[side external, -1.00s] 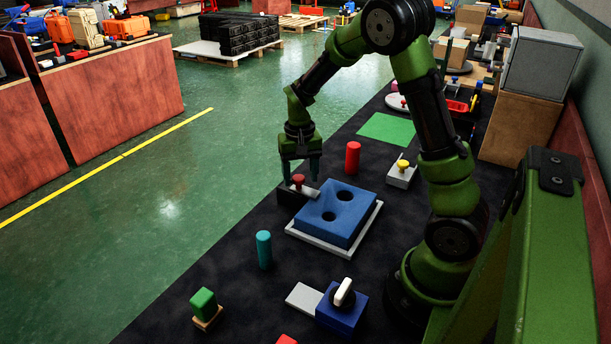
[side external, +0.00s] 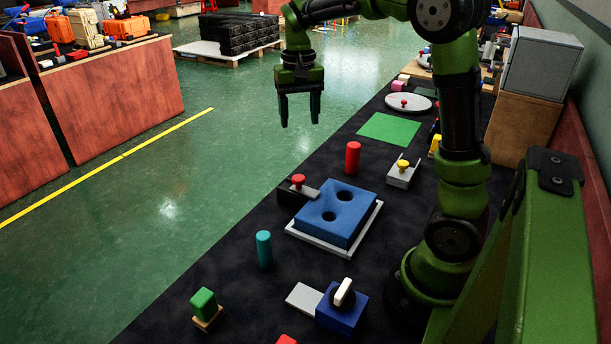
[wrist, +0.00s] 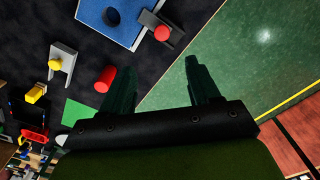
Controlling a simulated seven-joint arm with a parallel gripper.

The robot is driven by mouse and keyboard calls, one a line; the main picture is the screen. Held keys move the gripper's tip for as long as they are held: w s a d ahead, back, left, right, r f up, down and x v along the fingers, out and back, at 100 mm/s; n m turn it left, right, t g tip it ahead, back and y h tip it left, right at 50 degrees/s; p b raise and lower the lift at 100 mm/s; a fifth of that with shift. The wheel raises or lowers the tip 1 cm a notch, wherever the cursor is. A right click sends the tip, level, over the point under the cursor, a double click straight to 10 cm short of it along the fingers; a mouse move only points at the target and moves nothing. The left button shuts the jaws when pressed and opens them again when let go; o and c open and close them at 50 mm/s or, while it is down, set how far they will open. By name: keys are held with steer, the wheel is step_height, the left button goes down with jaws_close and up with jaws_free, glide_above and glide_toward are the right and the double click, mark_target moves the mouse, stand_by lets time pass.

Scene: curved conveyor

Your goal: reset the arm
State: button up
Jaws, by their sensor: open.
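My gripper (side external: 300,108) is open and empty, pointing down, raised high beyond the far-left edge of the black table in the side view. In the wrist view its two dark fingers (wrist: 160,85) are spread apart with nothing between them. Below and nearer the camera are a dark block with a red knob (side external: 298,182) and a blue block with two round holes (side external: 340,213) on a white base. The red cylinder (side external: 353,158) stands behind the blue block; it also shows beside one finger in the wrist view (wrist: 106,79).
A grey block with a yellow knob (side external: 403,170), a green mat (side external: 389,129), a teal cylinder (side external: 264,248), a green block (side external: 204,303) and a blue box with a white dial (side external: 341,308) rest on the black table (side external: 190,270). The green floor (side external: 200,170) at left is open.

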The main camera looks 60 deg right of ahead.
steer(key=shift+r, duration=0.45)
steer(key=s+a+n+t+y, duration=0.2)
steer(key=s+a+n+t, duration=0.3)
steer(key=s+a, duration=0.8)
steer(key=a+t, duration=0.2)
steer(key=a, duration=0.1)
steer(key=shift+a+r, duration=0.15)
